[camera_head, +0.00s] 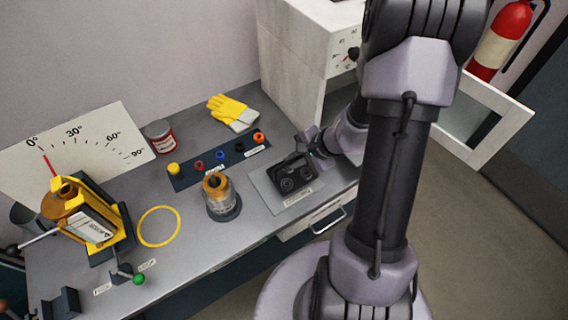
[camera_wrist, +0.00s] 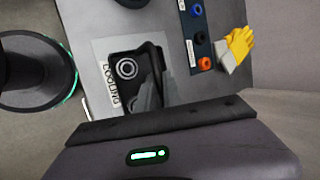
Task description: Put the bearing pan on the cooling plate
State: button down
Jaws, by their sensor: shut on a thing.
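The bearing pan (camera_head: 291,175) is a black tray with round bearings in it. It is at the cooling plate, a flat grey plate (camera_head: 262,189) on the bench, and lies over the plate's middle. My gripper (camera_head: 312,153) is at the pan's far right edge and is shut on it. In the wrist view the pan (camera_wrist: 121,86) shows one ring-shaped bearing, and my dark fingers (camera_wrist: 152,88) overlap its edge. The plate (camera_wrist: 104,47) carries a label reading COOLING. I cannot tell whether the pan's underside touches the plate.
A brass-topped jar (camera_head: 217,197) stands left of the plate. A white cabinet (camera_head: 305,55) with an open door (camera_head: 487,125) stands behind my arm. A yellow ring (camera_head: 159,227) lies left.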

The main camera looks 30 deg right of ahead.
jog(key=shift+w+a+f, duration=0.1)
jog(key=shift+w+a, duration=0.25)
jog(key=shift+w, duration=0.3)
jog(key=shift+w+a+f, duration=0.1)
jog(key=shift+w+a, duration=0.2)
jog(key=shift+w, duration=0.3)
jog(key=shift+w+f, duration=0.15)
jog(key=shift+f, duration=0.1)
jog(key=shift+f+b, duration=0.85)
jog(key=shift+f, duration=0.6)
jog(key=shift+f, duration=0.1)
jog(key=c, duration=1.5)
grip_release()
